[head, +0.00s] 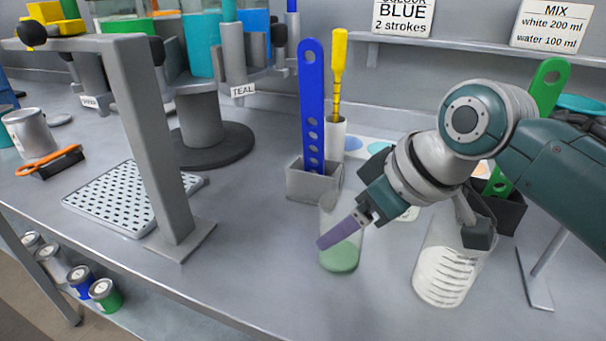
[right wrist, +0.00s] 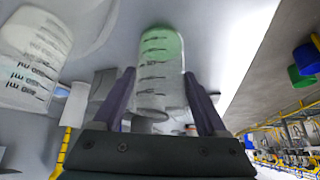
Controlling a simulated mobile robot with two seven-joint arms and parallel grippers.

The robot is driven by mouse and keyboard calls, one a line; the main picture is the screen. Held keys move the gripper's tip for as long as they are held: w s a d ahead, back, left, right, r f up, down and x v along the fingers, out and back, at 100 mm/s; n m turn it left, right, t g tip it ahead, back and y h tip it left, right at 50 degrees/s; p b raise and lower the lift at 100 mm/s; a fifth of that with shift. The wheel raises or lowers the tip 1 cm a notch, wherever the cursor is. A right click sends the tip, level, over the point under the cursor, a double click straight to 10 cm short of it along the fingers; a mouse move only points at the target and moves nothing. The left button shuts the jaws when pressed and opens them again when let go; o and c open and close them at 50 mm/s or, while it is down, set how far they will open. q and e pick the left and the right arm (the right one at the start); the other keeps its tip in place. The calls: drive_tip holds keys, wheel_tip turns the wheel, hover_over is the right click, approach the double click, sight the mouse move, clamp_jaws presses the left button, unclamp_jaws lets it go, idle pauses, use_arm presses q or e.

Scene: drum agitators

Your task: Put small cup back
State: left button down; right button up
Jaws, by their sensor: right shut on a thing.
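The small clear cup (head: 343,257) has green at its bottom and stands upright near the front of the bench. It also shows in the right wrist view (right wrist: 160,72), with measuring marks on its side. My right gripper (head: 340,232) reaches in from the right and is shut on the small cup, one purple finger on each side of it. I cannot tell whether the cup's base touches the bench. My left gripper is not in view.
A larger measuring cup (head: 445,272) stands to the right, under my right arm. A grey holder (head: 314,182) with a blue paddle (head: 312,105) is behind the small cup. A grey stand post (head: 155,140) and perforated tray (head: 120,196) are left. The bench front is clear.

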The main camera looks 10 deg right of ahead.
drive_tip(key=shift+f, duration=0.2)
drive_tip(key=o, duration=1.4)
drive_tip(key=shift+r, duration=0.15)
drive_tip(key=shift+r, duration=0.3)
drive_tip(key=p+v, duration=0.3)
drive_tip(key=v, duration=0.8)
drive_tip(key=shift+s+d+r, duration=0.2)
drive_tip(key=shift+s+r, duration=0.05)
